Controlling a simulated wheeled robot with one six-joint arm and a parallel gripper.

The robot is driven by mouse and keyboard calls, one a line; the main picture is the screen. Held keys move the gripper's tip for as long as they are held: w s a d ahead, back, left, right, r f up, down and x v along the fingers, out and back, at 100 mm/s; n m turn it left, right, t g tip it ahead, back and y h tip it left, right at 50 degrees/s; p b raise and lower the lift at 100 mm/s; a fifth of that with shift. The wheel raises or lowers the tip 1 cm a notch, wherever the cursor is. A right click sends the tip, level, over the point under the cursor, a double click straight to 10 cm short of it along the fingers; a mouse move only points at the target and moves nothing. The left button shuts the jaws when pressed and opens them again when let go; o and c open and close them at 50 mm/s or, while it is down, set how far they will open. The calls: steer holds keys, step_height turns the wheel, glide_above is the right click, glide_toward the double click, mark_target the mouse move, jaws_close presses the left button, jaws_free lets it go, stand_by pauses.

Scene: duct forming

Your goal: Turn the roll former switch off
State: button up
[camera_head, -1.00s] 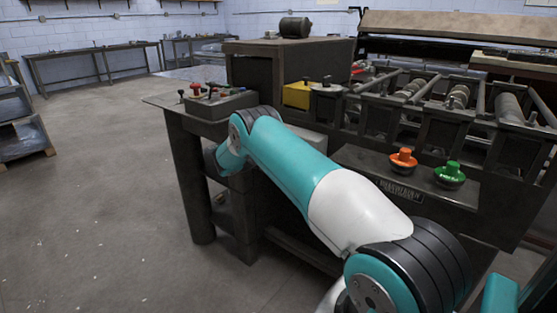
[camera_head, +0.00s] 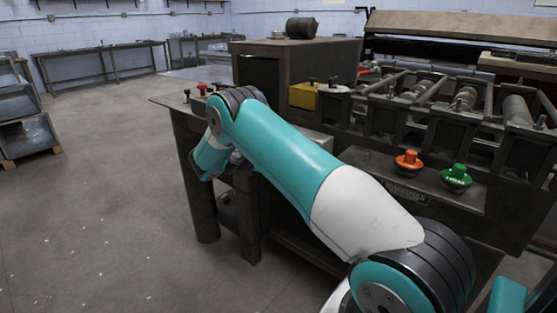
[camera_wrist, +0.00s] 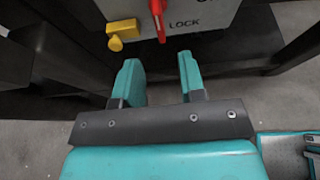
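A red switch handle (camera_wrist: 157,16) shows at the top edge of the wrist view, on a light grey panel (camera_wrist: 205,14) lettered "LOCK". The handle points down, and the panel's upper part is out of frame. A yellow knob (camera_wrist: 122,32) sits left of it. My gripper (camera_wrist: 158,72) is open and empty, its two teal fingers apart just below the panel and the red handle. Whether it touches anything cannot be told. In the head view my arm hides the gripper and the switch. The roll former (camera_head: 440,115) stands at the right.
An orange button (camera_head: 408,162) and a green button (camera_head: 456,178) sit on the machine's front. A small box with red-topped levers (camera_head: 202,88) is partly behind my arm. Table legs (camera_head: 247,215) stand below. The floor (camera_head: 100,200) at left is clear.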

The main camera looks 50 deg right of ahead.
steer(key=v, duration=0.8)
steer(key=s+a+r+m+t+y+p, duration=0.1)
steer(key=s+a+r+m+y+p, duration=0.4)
steer(key=a+r, duration=0.5)
steer(key=s+a+r+m+t+y+p, duration=0.1)
steer(key=s+a+r+m+y+p, duration=0.25)
steer(key=a+r+y, duration=0.6)
steer(key=s+a+r+m+g+y+p, duration=0.1)
steer(key=s+a+r, duration=0.1)
steer(key=s+a, duration=0.3)
steer(key=s+a+r+m+g+y+p, duration=0.1)
steer(key=s+a, duration=0.4)
steer(key=s, duration=0.7)
steer(key=s+a+r+m+g+y+p, duration=0.1)
steer(key=s+a+r, duration=0.3)
steer(key=s, duration=0.5)
steer(key=shift+s+a, duration=0.3)
steer(key=shift+a, duration=0.55)
steer(key=shift+r, duration=0.1)
